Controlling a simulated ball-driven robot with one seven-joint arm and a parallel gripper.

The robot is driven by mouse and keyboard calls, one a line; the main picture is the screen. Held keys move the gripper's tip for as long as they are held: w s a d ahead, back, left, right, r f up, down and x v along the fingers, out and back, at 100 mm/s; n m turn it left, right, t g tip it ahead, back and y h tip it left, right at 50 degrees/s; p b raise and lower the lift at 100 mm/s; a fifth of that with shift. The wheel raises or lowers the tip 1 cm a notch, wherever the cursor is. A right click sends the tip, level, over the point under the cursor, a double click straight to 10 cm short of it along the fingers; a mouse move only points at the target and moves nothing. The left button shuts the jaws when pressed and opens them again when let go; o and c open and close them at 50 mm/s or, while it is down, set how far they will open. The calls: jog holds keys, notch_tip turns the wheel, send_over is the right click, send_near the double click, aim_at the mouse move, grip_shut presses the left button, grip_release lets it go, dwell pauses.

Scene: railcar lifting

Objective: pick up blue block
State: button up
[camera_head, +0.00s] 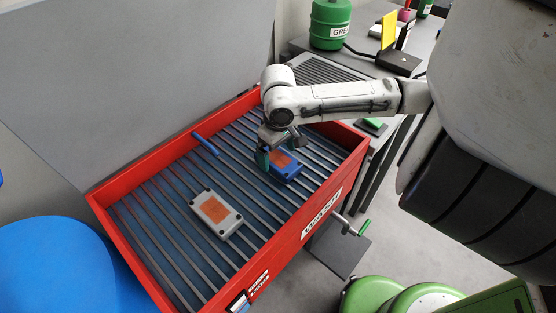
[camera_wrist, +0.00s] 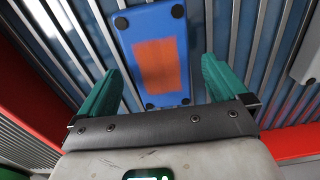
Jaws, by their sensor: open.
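The blue block (camera_head: 284,172) has an orange patch on top and lies flat on the slats of the red wash tray (camera_head: 111,238). In the wrist view the blue block (camera_wrist: 155,25) lies ahead of my gripper (camera_wrist: 159,80), between the lines of its two green fingers, with its near edge close to the fingertips. My gripper (camera_head: 278,157) hangs over the left part of the block in the head view and hides some of it. The fingers are apart and hold nothing. How high the fingertips are above the block is hard to tell.
A grey block (camera_head: 216,214) with an orange patch lies left of the blue one on the slats. A blue stick (camera_head: 206,144) lies near the tray's back wall. The tray's red walls rise around the slats. A green canister (camera_head: 329,24) stands on the bench behind.

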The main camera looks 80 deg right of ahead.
jog(key=shift+f, duration=0.7)
jog(key=shift+c, duration=0.4)
jog(key=shift+r, duration=0.1)
jog(key=c, duration=1.2)
